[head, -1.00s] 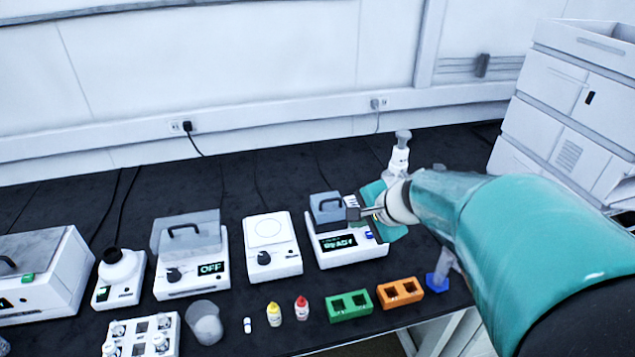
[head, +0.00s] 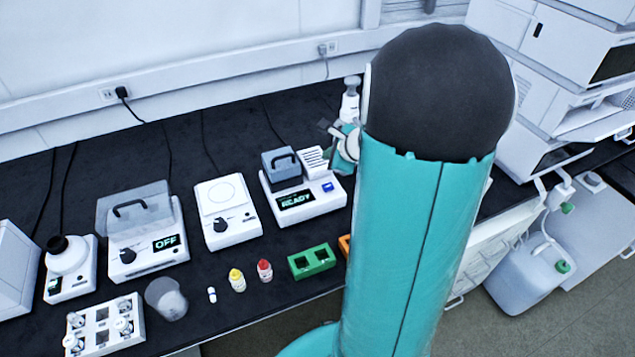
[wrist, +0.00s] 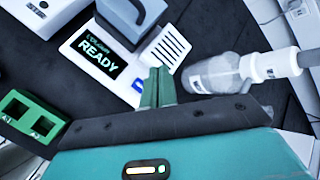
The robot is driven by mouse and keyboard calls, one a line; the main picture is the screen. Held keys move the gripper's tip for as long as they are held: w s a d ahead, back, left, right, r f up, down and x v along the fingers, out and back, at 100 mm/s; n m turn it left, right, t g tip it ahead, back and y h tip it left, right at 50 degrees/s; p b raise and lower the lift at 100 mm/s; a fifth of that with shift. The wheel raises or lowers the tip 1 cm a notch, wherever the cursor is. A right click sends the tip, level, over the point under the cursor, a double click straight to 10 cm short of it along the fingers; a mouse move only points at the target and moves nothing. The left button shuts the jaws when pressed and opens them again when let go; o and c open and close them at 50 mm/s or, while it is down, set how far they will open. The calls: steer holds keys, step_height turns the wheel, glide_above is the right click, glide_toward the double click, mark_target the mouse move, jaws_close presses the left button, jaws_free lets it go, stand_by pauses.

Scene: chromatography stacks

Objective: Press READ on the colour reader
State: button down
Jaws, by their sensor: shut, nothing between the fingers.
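The colour reader (head: 296,208) is a white box with a grey handled lid (head: 282,166) and a dark display reading READY (head: 296,199). A small blue button (head: 327,188) sits at its right front. In the wrist view the reader (wrist: 75,45) is at upper left, and the blue button (wrist: 138,87) shows just left of my fingers. My gripper (wrist: 158,70) is shut and empty, and its fingers overlap the reader's edge in that view. In the head view my gripper (head: 328,128) appears behind the reader's right end, partly hidden by my arm. I see no contact with the button.
A clear-bodied, white-topped bottle (wrist: 222,74) stands close to the right of my fingers. A stirrer (head: 228,222) is left of the reader. A green block (head: 312,262) and dropper bottles (head: 265,270) lie in front. White instruments (head: 560,70) stand at right.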

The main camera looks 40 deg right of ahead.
mark_target(331, 188)
steer(key=shift+d+f, duration=0.25)
steer(key=shift+d, duration=0.2)
steer(key=shift+f, duration=0.1)
steer(key=shift+f, duration=4.35)
steer(key=shift+f, duration=0.4)
